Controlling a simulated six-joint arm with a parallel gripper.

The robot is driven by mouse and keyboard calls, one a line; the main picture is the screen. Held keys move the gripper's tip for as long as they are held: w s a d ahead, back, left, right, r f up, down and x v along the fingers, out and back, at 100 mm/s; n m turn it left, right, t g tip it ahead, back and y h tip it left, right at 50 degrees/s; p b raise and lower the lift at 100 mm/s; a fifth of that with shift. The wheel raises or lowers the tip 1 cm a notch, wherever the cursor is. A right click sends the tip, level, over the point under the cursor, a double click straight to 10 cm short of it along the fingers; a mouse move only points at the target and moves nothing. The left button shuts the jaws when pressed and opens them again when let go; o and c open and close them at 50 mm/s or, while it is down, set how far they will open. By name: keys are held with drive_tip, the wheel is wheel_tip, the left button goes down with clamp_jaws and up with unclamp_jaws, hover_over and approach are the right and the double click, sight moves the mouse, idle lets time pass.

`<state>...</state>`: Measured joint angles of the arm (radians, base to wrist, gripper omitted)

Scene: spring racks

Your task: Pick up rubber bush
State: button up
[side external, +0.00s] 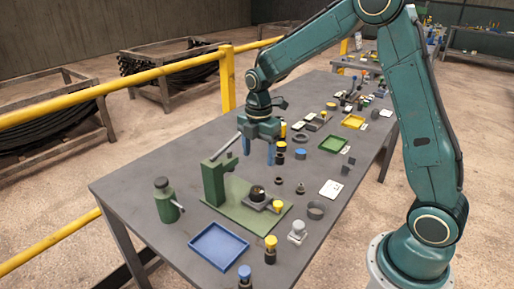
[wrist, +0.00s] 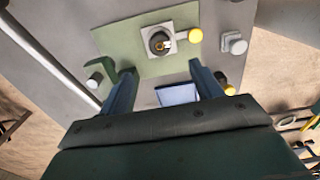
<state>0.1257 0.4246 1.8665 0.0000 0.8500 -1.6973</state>
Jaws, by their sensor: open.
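No part can be told for certain as the rubber bush. Small dark ring-shaped parts stand on the table right of the press: one small ring (side external: 300,188), another (side external: 278,181) and a larger dark ring (side external: 316,210). A round dark part with a brass-coloured centre (wrist: 160,42) sits in a grey fixture on the green base plate (wrist: 118,42). My gripper (side external: 259,157) is open and empty, pointing down above the table beside the press column. Its two blue fingers also show in the wrist view (wrist: 161,72), with the plate beyond their tips.
The green press (side external: 214,184) stands close below my gripper. A white card (side external: 330,189) and green tray (side external: 333,144) are to the right.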

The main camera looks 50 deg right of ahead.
hover_over(257, 190)
drive_tip(key=f, duration=0.7)
drive_tip(key=shift+s+d+f, duration=0.1)
drive_tip(key=shift+d+f, duration=0.05)
drive_tip(key=shift+d, duration=0.15)
drive_tip(key=shift+a+f, duration=0.2)
drive_tip(key=shift+f, duration=2.4)
drive_tip(key=c, duration=1.1)
drive_tip(key=shift+r, duration=0.15)
